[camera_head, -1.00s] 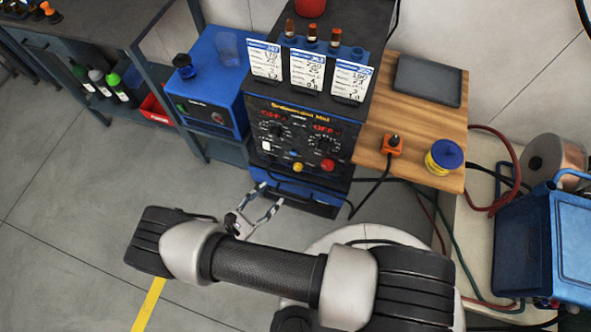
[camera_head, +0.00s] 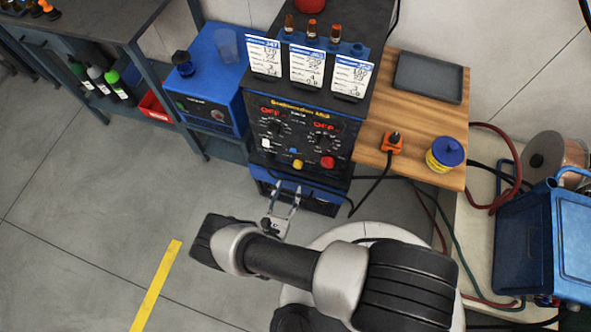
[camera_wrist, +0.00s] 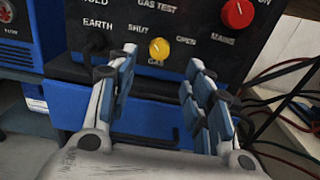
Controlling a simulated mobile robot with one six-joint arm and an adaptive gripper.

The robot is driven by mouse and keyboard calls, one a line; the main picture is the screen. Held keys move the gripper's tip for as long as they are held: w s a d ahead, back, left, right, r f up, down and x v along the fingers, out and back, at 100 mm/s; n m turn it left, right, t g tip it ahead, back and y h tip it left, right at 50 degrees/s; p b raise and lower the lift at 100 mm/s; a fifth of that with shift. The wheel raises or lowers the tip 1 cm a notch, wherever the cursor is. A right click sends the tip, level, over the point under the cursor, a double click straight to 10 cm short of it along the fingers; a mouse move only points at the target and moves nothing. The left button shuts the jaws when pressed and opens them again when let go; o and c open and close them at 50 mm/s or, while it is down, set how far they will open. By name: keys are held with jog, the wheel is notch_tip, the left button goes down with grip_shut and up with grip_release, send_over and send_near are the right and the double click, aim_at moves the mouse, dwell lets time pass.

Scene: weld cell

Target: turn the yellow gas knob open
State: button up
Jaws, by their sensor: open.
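The yellow gas knob (camera_wrist: 159,49) is on the lower front panel of the black welding machine, with "GAS" below it, "SHUT" to its left and "OPEN" to its right. In the head view the yellow knob (camera_head: 297,164) is low on the front of the machine (camera_head: 280,118). My gripper (camera_wrist: 160,88) is open and empty, its fingers pointing at the panel. In the wrist view the knob shows between and beyond the fingertips, not touched. In the head view my gripper (camera_head: 283,190) is just below and in front of the knob.
The red mains knob (camera_wrist: 237,13) is up and right of the yellow one; a white switch (camera_head: 266,143) is to its left. A blue box (camera_head: 205,105) stands left of the machine. Cables hang at its right. The floor in front is clear.

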aim_at(297, 167)
jog(key=b+x, duration=0.1)
jog(key=x, duration=0.8)
jog(key=shift+s, duration=0.1)
jog(key=c, duration=1)
jog(key=shift+c, duration=0.2)
